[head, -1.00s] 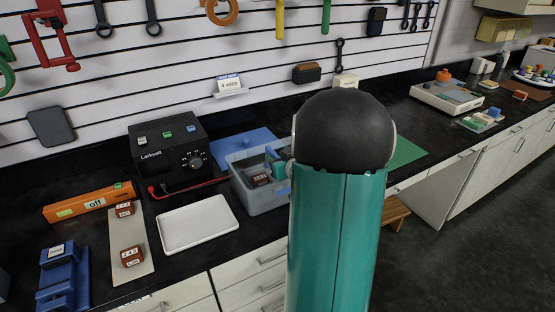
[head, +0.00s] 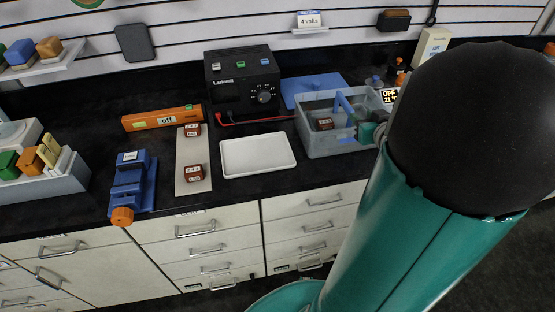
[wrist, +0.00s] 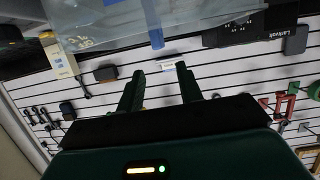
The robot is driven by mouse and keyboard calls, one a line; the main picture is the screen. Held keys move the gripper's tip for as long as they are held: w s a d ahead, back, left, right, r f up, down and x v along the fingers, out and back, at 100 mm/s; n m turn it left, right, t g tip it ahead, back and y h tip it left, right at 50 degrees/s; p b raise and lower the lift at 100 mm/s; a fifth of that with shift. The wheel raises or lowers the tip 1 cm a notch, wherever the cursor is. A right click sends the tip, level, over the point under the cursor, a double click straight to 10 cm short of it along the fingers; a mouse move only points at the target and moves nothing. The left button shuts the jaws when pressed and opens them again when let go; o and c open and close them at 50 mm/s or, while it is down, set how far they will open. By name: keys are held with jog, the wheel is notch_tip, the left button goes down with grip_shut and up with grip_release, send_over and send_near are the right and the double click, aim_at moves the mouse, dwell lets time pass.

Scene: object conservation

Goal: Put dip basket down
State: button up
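A translucent grey-blue tub (head: 338,139), which I take to be the dip basket, sits on the black bench right of the white tray. A blue bar (head: 343,103), perhaps its handle, stands up from it. A red-brown labelled block (head: 324,124) shows inside. My gripper (head: 372,131) is at the tub's right side, partly hidden by my arm. In the wrist view, the two green fingers of my gripper (wrist: 159,70) are spread with an empty gap between them. The translucent tub (wrist: 110,20) and blue bar (wrist: 153,28) show beyond the fingertips. Contact cannot be told.
A white tray (head: 258,155) lies left of the tub. A black power supply (head: 241,80) with red leads and a blue mat (head: 300,84) are behind. A blue vise (head: 130,185), an orange "off" bar (head: 160,119) and labelled blocks (head: 194,173) stand further left.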

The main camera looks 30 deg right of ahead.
jog(key=w+a+r+g+h, duration=0.1)
jog(key=w+a+r+g, duration=0.15)
jog(key=a, duration=0.45)
jog(key=w+a+r+g, duration=0.1)
jog(key=a+r, duration=0.3)
jog(key=a, duration=0.3)
jog(key=s+a+n+g+y, duration=0.1)
jog(key=s+a+g+y, duration=0.1)
jog(key=s+a, duration=0.4)
jog(key=s+a+n+g+y, duration=0.2)
jog(key=s+a, duration=0.4)
jog(key=a, duration=1)
jog(key=shift+a+f+n+y, duration=0.2)
jog(key=shift+n+y, duration=0.1)
jog(key=shift+y, duration=0.5)
